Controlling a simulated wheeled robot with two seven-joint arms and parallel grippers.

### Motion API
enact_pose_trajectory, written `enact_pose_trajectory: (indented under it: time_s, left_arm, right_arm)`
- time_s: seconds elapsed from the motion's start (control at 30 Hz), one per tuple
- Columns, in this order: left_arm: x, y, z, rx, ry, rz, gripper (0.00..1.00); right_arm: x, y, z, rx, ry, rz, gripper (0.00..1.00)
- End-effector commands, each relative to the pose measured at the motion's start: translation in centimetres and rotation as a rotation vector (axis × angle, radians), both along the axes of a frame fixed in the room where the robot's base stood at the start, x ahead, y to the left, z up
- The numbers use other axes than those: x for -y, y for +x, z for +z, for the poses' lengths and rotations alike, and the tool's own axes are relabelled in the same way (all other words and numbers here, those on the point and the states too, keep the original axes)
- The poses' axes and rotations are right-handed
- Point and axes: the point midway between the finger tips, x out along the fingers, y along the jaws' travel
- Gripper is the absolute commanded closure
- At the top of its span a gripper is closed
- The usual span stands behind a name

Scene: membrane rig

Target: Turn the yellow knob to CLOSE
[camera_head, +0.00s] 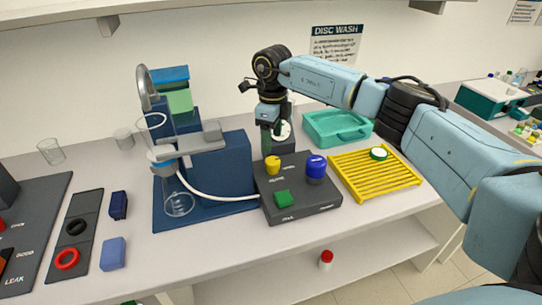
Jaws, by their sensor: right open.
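The yellow knob (273,165) stands on top of the dark control box (310,208), at its back left. Small white lettering lies on the box near the knob, too small to read. A blue knob (316,166) and a green button (283,199) are on the same box. My right gripper (272,128) hangs pointing down above and behind the yellow knob, apart from it. It is open, though its fingertips are hard to make out against the dark parts behind. My left gripper does not show.
Left of the box stands a blue rig (228,165) with a clamp, glass and white tube. A yellow rack (385,185) with a green-and-white disc is at right, a teal tray (337,127) behind it. Dark mats with small parts lie at far left.

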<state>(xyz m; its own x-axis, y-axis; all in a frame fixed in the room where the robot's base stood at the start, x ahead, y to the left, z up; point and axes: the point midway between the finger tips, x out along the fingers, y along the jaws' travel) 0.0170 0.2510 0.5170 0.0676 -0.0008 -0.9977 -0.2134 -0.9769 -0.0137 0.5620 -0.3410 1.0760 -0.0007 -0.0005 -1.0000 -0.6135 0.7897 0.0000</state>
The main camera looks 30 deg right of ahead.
Motion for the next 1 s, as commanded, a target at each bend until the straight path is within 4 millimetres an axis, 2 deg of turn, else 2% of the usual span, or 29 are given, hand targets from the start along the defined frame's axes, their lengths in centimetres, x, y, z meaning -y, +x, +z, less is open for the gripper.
enact_pose_trajectory:
  time_s: [0.03,0.17,0.4,0.57,0.8,1.0]
  left_arm:
    - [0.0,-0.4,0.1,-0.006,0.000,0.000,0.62]
    - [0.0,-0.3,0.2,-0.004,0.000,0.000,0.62]
    - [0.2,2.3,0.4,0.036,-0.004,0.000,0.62]
    - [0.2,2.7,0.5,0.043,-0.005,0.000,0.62]
    - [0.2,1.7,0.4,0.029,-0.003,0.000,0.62]
    - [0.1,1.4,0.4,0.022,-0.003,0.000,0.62]
  right_arm:
    - [0.0,-0.1,-1.3,-0.004,0.000,0.000,0.39]
    - [0.0,-0.1,-3.9,-0.004,0.000,0.001,0.39]
    - [0.0,0.0,-7.2,0.000,0.000,0.001,0.39]
    - [0.0,0.0,-7.8,0.001,0.001,0.001,0.39]
    - [0.0,0.0,-7.9,0.001,0.001,0.002,0.39]
    - [-0.1,0.0,-7.9,0.001,0.001,0.002,0.64]
